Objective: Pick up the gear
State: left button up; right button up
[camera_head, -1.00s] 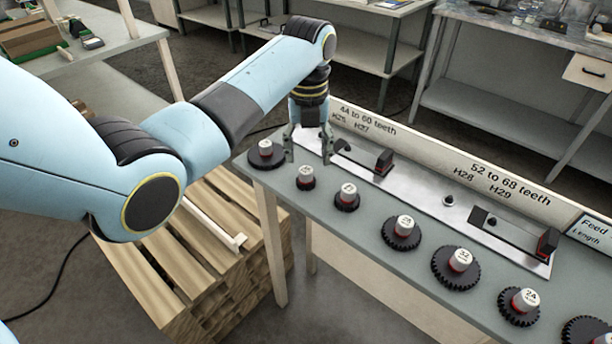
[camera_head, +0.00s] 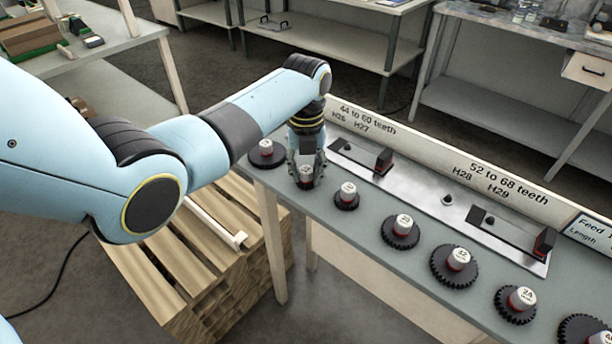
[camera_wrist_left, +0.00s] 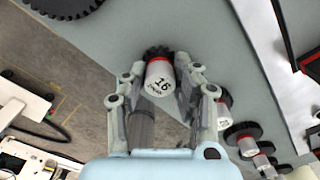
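A small dark gear with a white-and-red hub (camera_head: 306,178) stands near the left end of the grey-green bench. In the left wrist view the same hub (camera_wrist_left: 161,78) reads 16, with the dark teeth behind it. My left gripper (camera_head: 306,165) is over this gear, pointing down, with one finger on each side of the hub. In the left wrist view the fingers (camera_wrist_left: 162,66) look open, with a narrow gap beside the hub; contact is not clear. My right gripper is not in view.
Neighbouring gears stand close by: one to the left (camera_head: 266,154), one to the right (camera_head: 346,197), and several larger ones along the bench (camera_head: 330,185). Behind them lies a metal strip with black-and-red blocks (camera_head: 382,160) and a labelled board (camera_head: 500,188). A wooden pallet stack (camera_head: 200,270) stands below left.

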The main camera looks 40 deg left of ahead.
pick_arm(q)
jog(key=shift+s, duration=0.1)
grip_shut()
